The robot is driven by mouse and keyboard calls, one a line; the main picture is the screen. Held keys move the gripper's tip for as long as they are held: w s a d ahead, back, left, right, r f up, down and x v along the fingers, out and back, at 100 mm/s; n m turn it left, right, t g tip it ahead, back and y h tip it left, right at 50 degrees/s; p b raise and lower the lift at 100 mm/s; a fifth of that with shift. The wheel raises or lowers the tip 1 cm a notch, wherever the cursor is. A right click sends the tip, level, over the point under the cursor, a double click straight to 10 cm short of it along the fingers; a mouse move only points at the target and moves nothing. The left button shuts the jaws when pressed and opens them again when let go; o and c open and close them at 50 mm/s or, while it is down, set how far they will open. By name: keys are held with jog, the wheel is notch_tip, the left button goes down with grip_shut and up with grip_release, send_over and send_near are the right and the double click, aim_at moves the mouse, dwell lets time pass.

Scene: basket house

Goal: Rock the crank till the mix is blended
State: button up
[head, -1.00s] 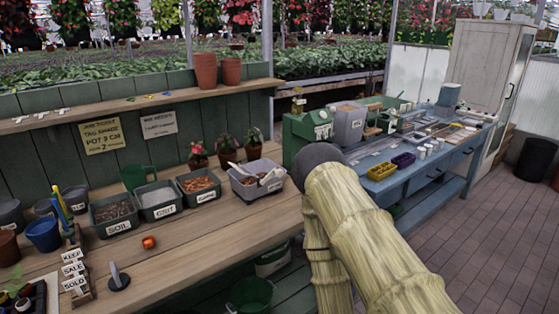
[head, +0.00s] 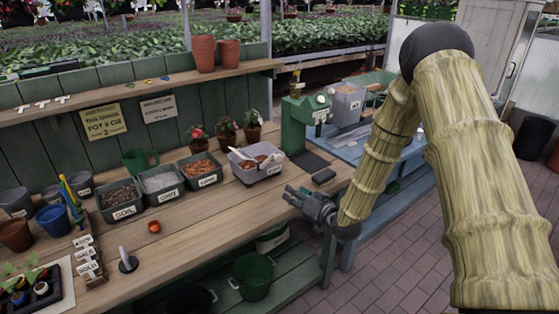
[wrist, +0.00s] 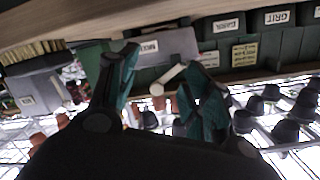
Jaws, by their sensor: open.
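The green box-shaped machine (head: 304,125) stands at the right end of the wooden bench, with pale round knobs at its upper right. I cannot make out a crank arm for certain. The grey tub (head: 271,177) to its left holds brown-red mix and a pale-handled tool; a grey labelled tub also shows in the wrist view (wrist: 168,47). My gripper (head: 291,195) is open and empty at the bench's front edge, in front of the tub and apart from it. In the wrist view its spread fingers (wrist: 160,73) have a pale bar beyond them, which I cannot identify.
A dark block (head: 324,175) and a black mat lie on the bench right of the tub. Tubs of soil (head: 123,211), grit and a third material stand to the left, potted plants behind. The blue table (head: 350,150) is partly hidden by my arm.

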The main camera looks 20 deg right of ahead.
jog(key=t+y, duration=0.1)
jog(key=t, duration=0.1)
send_near(279, 159)
jog(key=p+x, duration=0.3)
jog(key=x, duration=0.6)
jog(key=shift+w+f, duration=0.1)
jog(key=shift+w, duration=0.15)
grip_shut()
